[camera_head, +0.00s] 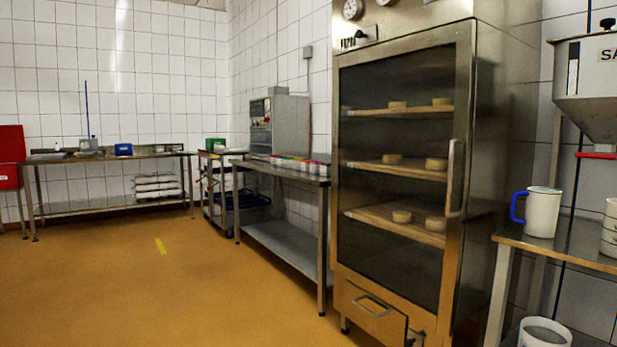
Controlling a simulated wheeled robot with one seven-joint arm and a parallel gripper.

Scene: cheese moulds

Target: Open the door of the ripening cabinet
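The ripening cabinet (497,120) is a tall steel cabinet right of the middle. Its glass-fronted door (400,247) looks shut. Through the glass I see wooden shelves with small round cheeses (402,214) on them. A vertical bar handle (454,178) is on the right side of the door. Gauges (352,9) and a dark control (354,39) sit on the panel above. Below the door is a drawer (370,306) with its own handle. My gripper is not in this view.
A steel side table (575,240) with a white jug (542,212) with a blue handle stands close right of the cabinet, below a hopper (592,85). A steel bench (290,245) stands left. The orange floor (190,290) in front is clear.

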